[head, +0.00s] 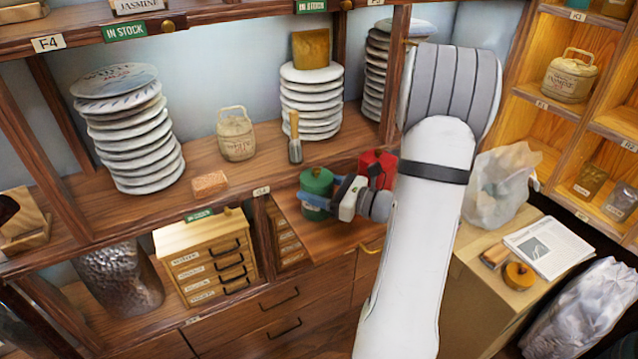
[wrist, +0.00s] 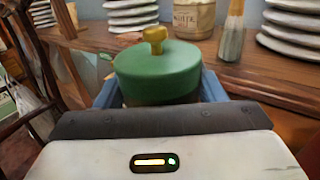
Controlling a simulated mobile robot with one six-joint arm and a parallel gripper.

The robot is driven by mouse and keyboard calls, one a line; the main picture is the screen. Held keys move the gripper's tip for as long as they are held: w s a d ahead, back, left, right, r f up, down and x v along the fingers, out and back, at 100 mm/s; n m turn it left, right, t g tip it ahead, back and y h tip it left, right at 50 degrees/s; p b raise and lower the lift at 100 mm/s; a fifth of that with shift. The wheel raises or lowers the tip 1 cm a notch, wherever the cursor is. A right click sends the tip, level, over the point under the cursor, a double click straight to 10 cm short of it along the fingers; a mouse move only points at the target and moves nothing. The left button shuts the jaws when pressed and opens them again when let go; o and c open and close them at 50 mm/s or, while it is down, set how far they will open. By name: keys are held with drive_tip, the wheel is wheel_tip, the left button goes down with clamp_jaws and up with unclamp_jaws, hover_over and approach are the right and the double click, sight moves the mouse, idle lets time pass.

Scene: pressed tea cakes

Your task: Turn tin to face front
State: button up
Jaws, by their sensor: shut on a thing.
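A round green tin (head: 316,184) stands on the wooden counter at the middle of the head view. In the wrist view the green tin (wrist: 155,72) has a domed lid with a yellow-gold knob and fills the space between the blue fingers. My gripper (head: 325,197) reaches it from the right and is shut on its sides; the fingers also show in the wrist view (wrist: 158,90). The tin looks upright. I cannot see a label on it, so I cannot tell which way its front faces.
A red container (head: 377,165) stands close behind my gripper. A wooden-handled brush or scoop (head: 294,140), a beige canister (head: 236,135) and stacked pale discs (head: 135,140) are on the shelf behind. A small wooden drawer chest (head: 208,262) stands to the left.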

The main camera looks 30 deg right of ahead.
drive_tip(key=shift+f, duration=0.15)
drive_tip(key=o, duration=1.7)
drive_tip(key=shift+o, duration=0.2)
drive_tip(key=shift+s+d, duration=0.25)
drive_tip(key=shift+s, duration=0.05)
drive_tip(key=b+v, duration=0.1)
drive_tip(key=v, duration=0.6)
